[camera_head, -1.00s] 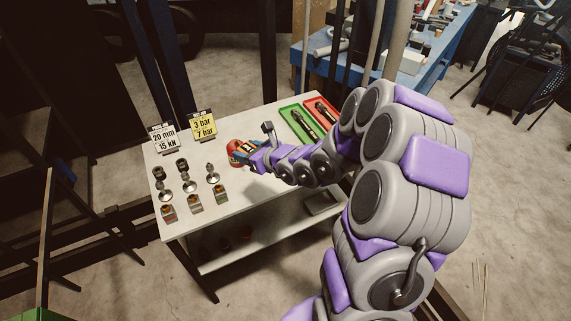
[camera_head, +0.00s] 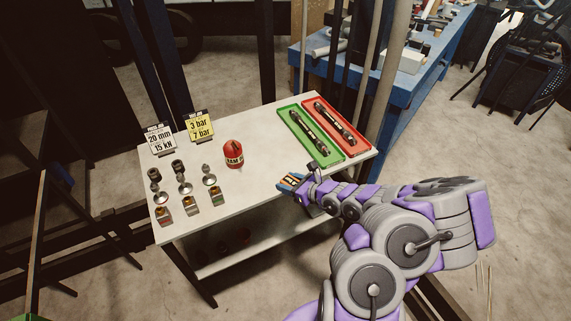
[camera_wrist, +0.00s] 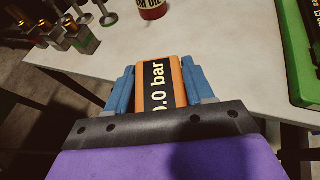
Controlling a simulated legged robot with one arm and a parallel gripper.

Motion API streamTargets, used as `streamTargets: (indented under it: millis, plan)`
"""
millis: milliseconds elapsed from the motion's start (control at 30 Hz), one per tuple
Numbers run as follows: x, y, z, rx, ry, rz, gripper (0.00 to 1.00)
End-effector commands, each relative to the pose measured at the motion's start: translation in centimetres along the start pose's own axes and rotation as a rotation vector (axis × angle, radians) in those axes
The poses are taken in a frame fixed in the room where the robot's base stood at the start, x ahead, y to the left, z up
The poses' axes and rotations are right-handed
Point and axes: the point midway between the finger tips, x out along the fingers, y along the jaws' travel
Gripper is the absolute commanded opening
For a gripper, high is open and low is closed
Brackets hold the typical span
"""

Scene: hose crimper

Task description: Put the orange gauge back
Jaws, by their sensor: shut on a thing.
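The orange gauge (camera_wrist: 164,84) has a dark face reading "0.0 bar", its first digit partly cut off. My gripper (camera_wrist: 163,88) is shut on it, with a blue finger on each side. In the head view the gauge (camera_head: 291,182) shows small at the end of my gripper (camera_head: 290,183), above the front right part of the white table (camera_head: 245,187). In the wrist view the table's front edge runs behind the gauge. I cannot tell the exact height above the table.
A red can (camera_head: 233,154) stands mid-table. Several fittings and small blocks (camera_head: 191,206) stand at the left, below a white sign (camera_head: 160,139) and a yellow sign (camera_head: 201,127). A green tray (camera_head: 323,156) and a red tray (camera_head: 357,148) each hold a dark tool at the right. The front middle is clear.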

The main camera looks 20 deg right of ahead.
Motion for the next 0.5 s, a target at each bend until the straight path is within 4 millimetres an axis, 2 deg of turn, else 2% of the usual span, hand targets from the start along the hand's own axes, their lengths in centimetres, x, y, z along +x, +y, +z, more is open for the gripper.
streamTargets:
  millis: [267, 500]
  plan:
    - [3.0, -2.4, 1.0, -0.008, 0.001, 0.004, 0.04]
    - [5.8, -5.5, 1.5, -0.006, 0.001, 0.005, 0.04]
